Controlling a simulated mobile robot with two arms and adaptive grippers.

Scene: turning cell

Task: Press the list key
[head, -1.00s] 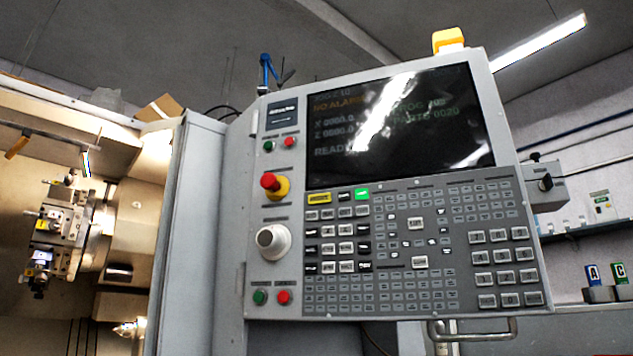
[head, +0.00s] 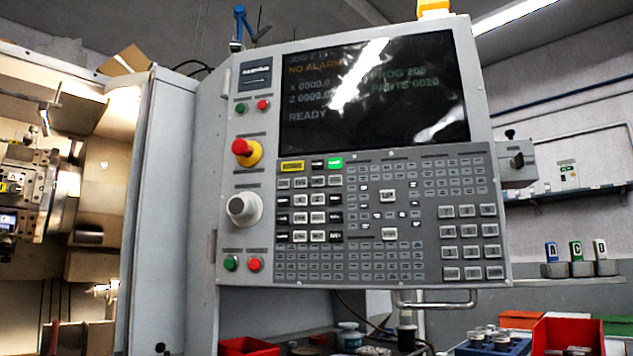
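The control panel (head: 211,190) of the turning machine stands in the middle of the head view, slightly tilted in the picture. Its key field (head: 405,222) lies below the dark screen (head: 378,92), with many small grey, white and black keys. One larger white key (head: 387,196) sits near the middle of the field, and another white key (head: 389,234) sits below it. The key labels are too small to read, so I cannot tell which one is the list key. The screen reads NO ALARM and READY. Neither of my grippers is in view.
A red emergency stop (head: 241,147) and a round knob (head: 243,208) stick out on the panel's left. A handle (head: 440,304) hangs below it. Red bins (head: 565,336) and small containers stand at the lower right. The open lathe interior (head: 100,200) is at left.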

